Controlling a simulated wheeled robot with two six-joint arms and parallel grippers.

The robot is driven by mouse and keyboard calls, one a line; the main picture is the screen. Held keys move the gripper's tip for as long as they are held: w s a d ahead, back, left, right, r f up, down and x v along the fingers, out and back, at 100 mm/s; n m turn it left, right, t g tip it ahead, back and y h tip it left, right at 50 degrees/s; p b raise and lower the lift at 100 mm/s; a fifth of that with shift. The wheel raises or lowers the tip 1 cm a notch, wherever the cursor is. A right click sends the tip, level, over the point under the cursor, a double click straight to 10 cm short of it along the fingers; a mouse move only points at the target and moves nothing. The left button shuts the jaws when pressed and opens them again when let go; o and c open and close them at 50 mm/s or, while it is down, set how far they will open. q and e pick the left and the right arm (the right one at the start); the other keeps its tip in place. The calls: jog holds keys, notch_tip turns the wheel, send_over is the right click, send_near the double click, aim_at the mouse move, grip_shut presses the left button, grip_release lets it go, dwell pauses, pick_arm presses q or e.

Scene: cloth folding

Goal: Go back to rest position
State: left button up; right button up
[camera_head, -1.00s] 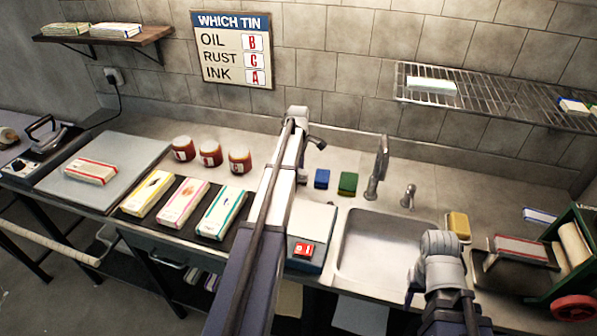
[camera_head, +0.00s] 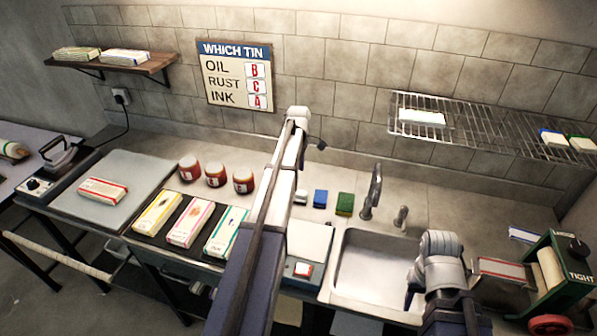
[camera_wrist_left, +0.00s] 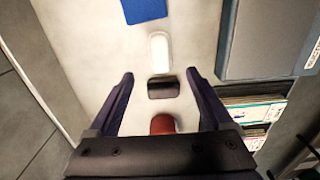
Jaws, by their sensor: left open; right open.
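My left arm rises from the bottom of the head view to a bend above the counter. The tip of my left gripper (camera_head: 318,145) shows only as a small dark part beside the bend. In the left wrist view my left gripper (camera_wrist_left: 158,85) has its two fingers spread wide with nothing held between them. A red object, a dark block (camera_wrist_left: 163,87), a white piece (camera_wrist_left: 159,50) and a blue sponge (camera_wrist_left: 145,9) lie beyond. My right arm is folded in front of the sink (camera_head: 372,262); of my right gripper (camera_head: 410,296) only a dark tip shows, and nothing is seen in it.
Several jars (camera_head: 215,175) stand behind packages on a dark mat (camera_head: 150,240).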

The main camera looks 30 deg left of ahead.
pick_arm(q)
jog(key=s+d+m, duration=0.8)
jog(key=s+d, duration=0.1)
jog(key=d, duration=0.3)
jog(key=s+d+f+m+b, duration=0.1)
jog(key=s+d+m, duration=0.7)
jog(key=d, duration=0.4)
jog(key=s+d+m+y, duration=0.1)
jog(key=s+d+m, duration=0.7)
jog(key=d, duration=0.5)
jog(key=shift+s+f+m, duration=0.2)
jog(key=shift+s+m, duration=0.1)
jog(key=shift+s, duration=0.9)
